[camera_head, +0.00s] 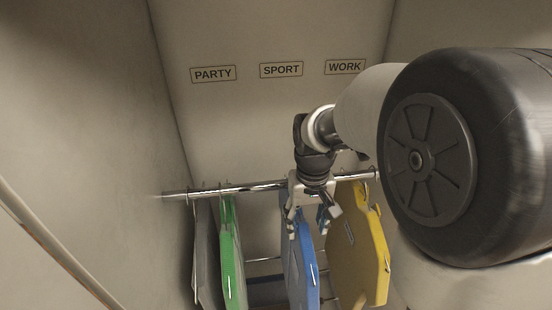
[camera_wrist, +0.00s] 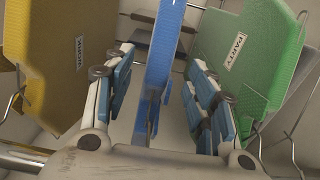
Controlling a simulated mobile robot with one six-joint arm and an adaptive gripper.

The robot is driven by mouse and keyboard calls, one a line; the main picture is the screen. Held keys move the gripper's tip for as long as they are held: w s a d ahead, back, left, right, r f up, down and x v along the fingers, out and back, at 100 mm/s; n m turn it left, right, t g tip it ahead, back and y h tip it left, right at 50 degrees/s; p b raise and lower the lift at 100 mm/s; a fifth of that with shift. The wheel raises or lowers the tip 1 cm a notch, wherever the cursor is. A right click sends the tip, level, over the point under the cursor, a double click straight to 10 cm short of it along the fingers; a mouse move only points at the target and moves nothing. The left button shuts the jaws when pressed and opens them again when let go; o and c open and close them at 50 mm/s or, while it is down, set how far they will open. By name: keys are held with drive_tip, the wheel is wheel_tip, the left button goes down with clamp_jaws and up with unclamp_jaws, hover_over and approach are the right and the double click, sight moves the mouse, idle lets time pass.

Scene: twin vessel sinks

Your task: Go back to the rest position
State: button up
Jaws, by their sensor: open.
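My gripper (camera_head: 307,224) is open at the hanging rail in the head view. Its fingers stand on either side of the blue hanging piece (camera_head: 302,262). In the wrist view, the blue piece (camera_wrist: 166,40) runs edge-on between the two open fingers (camera_wrist: 158,75), with a visible gap on both sides. I cannot tell from the head view whether a finger touches it. My arm reaches in from the right and covers part of the rail and the back wall.
A metal rail (camera_head: 240,188) crosses the closet. Green (camera_head: 231,250), yellow (camera_head: 355,262) and grey (camera_head: 206,255) pieces hang there. In the wrist view, yellow (camera_wrist: 60,50) and green (camera_wrist: 245,50) flank my fingers. PARTY (camera_head: 213,74), SPORT (camera_head: 281,70) and WORK (camera_head: 345,67) signs are above.

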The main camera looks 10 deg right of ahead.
drive_tip(key=shift+s+r, duration=0.15)
drive_tip(key=shift+r, duration=0.05)
drive_tip(key=s+r+t+b, duration=0.3)
drive_tip(key=s+b, duration=0.3)
drive_tip(key=s, duration=1.1)
drive_tip(key=shift+s+r+t+b, duration=0.2)
drive_tip(key=shift+s+t+b, duration=0.2)
drive_tip(key=shift+t, duration=0.4)
